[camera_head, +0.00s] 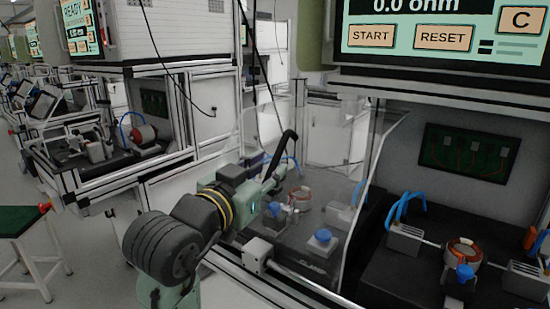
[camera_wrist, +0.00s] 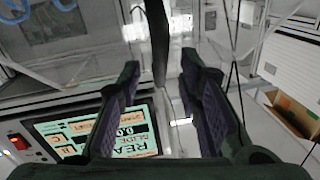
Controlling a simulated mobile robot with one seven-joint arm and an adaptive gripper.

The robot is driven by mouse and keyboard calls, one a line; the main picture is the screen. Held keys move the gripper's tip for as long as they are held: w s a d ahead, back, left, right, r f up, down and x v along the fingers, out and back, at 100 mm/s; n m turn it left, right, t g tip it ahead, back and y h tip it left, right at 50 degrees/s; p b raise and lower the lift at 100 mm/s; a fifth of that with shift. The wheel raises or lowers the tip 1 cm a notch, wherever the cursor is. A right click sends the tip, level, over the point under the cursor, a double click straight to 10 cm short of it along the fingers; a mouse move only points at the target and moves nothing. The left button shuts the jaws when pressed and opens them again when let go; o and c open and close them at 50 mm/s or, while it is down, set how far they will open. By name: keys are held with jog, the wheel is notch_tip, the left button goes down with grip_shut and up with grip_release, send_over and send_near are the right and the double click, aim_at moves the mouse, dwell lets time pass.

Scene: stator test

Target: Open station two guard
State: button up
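A clear guard panel (camera_head: 347,192) stands over a middle test station, its faint edges showing against the fixtures behind it; I cannot read a station number. A black bent bar (camera_head: 286,146), which looks like the guard's handle, rises at its left side. My gripper (camera_head: 273,182) is at the lower end of this bar, partly hidden by my own wrist. In the wrist view, my gripper (camera_wrist: 157,62) has its two dark fingers apart, with the black bar (camera_wrist: 154,25) running between them. Narrow gaps show beside the bar, and I see no clear contact.
A copper-wound stator (camera_head: 299,197) and a blue knob (camera_head: 321,236) sit inside this station. The right station holds another stator (camera_head: 462,252) under a large screen (camera_head: 440,30) reading 0.0 ohm. A green-topped table (camera_head: 22,219) stands at left. An open cardboard box (camera_wrist: 292,115) shows in the wrist view.

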aim_at(273, 164)
jog(key=shift+p+x, duration=0.3)
jog(key=shift+x, duration=1.6)
jog(key=shift+c, duration=0.4)
grip_shut()
